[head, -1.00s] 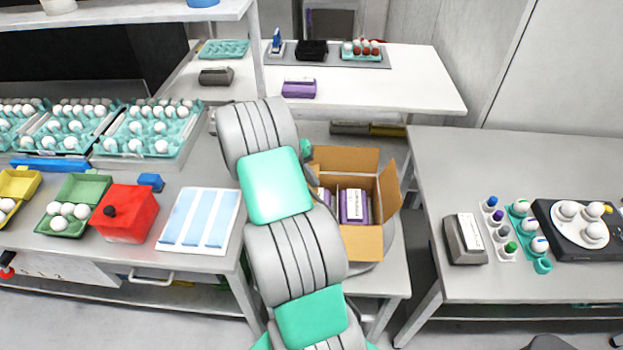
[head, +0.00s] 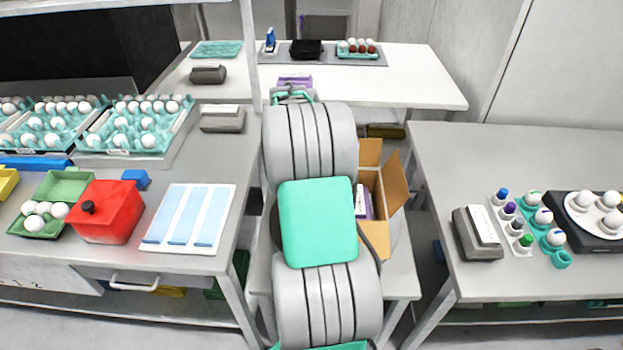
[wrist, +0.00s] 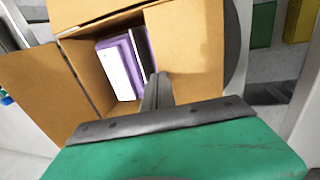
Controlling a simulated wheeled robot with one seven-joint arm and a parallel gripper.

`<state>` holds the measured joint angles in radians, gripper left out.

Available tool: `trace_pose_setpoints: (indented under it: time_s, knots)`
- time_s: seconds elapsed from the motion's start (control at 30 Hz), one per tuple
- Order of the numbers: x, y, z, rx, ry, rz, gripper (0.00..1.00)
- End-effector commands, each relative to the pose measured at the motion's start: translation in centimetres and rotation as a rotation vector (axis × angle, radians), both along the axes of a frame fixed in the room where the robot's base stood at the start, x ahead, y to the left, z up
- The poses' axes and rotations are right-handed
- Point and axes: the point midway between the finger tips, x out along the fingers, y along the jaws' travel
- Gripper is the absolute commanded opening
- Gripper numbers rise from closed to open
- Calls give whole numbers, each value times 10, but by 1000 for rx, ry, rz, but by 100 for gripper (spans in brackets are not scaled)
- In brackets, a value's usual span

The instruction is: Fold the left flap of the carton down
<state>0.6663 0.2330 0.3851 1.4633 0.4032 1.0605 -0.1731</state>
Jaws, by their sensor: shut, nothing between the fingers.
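The open cardboard carton (head: 369,182) stands on the low table, partly behind my arm in the head view. Its far flap (head: 371,151), right flap (head: 395,182) and near flap (head: 377,238) show there, splayed open; its left side is hidden. In the wrist view, which seems turned about, the flap at the picture's right (wrist: 192,50) looks like the left flap; its exact tilt is unclear. My gripper (wrist: 158,80) is shut and empty, overlapping that flap's inner edge; contact cannot be told. Purple-and-white boxes (wrist: 120,68) lie inside the carton.
The left table holds a red box (head: 105,212), a white board with blue strips (head: 188,217) and egg trays. The right table (head: 450,160) carries a grey device (head: 478,233) and egg cups. A gap separates the carton's table from the right table.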

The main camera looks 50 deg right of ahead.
Motion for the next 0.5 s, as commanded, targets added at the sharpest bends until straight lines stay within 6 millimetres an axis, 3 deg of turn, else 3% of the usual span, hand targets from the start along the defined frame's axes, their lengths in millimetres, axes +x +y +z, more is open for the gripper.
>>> trace_pose_setpoints:
  time_s: [0.5]
  knots:
    - [-4,-4,-11,0,3,-2,0]
